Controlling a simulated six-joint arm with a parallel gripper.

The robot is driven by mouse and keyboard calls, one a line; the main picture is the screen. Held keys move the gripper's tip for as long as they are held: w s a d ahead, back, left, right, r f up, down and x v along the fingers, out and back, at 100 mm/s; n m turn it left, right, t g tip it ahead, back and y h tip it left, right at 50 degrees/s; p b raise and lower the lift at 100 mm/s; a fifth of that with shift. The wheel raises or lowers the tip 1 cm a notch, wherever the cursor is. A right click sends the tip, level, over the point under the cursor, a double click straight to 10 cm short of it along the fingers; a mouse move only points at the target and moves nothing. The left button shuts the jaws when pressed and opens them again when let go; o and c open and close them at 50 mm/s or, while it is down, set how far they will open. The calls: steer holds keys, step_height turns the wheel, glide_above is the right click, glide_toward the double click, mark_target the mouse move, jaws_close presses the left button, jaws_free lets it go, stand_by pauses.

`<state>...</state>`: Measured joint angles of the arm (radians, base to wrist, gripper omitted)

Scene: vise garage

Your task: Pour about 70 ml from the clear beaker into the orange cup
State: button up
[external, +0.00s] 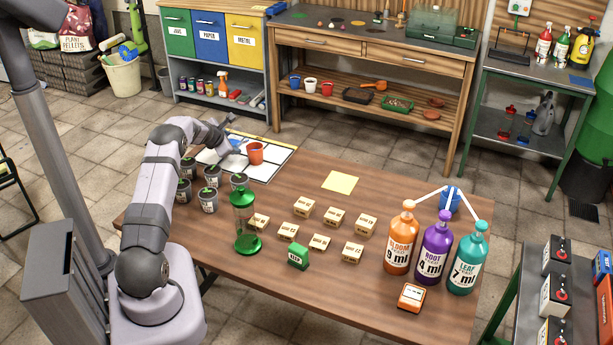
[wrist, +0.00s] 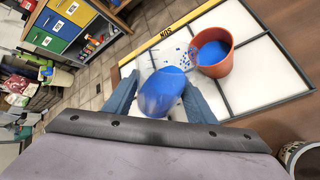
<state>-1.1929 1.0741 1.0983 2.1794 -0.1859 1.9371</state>
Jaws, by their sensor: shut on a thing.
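The orange cup (external: 255,153) stands on the white panelled mat at the back left of the table. In the wrist view the orange cup (wrist: 214,62) holds some blue material. My gripper (wrist: 160,92) is shut around the clear beaker (wrist: 159,97), one finger on each side. The beaker is tilted, with blue contents inside. Blue grains show between the beaker and the cup; I cannot tell which are in the air and which lie on the mat. In the external view my gripper (external: 231,141) is beside the cup, on its left, and mostly hides the beaker.
The table around the yellow sheet (external: 340,182) is clear.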

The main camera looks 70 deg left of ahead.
steer(key=shift+s+a+f+n+t+b, duration=0.15)
steer(key=shift+f+n+t+b, duration=0.4)
steer(key=shift+b, duration=1.65)
steer(key=shift+s+a+r+t+h+b, duration=0.1)
steer(key=shift+s+r+t+h+b, duration=0.3)
steer(key=shift+r+t+h, duration=0.1)
steer(key=shift+s+n, duration=0.1)
steer(key=shift+n, duration=0.15)
steer(key=s+n+t+b, duration=0.1)
steer(key=b, duration=0.1)
steer(key=a+t+b, duration=0.1)
steer(key=shift+s+f+n+t+h+b, duration=0.3)
steer(key=shift+s+n+t+h+b, duration=0.05)
steer(key=shift+s+n+h+b, duration=0.05)
steer(key=shift+s+a+r+n+t, duration=0.2)
steer(key=shift+s+r+n+t, duration=0.2)
steer(key=shift+r+n+t, duration=0.3)
steer(key=shift+r, duration=0.1)
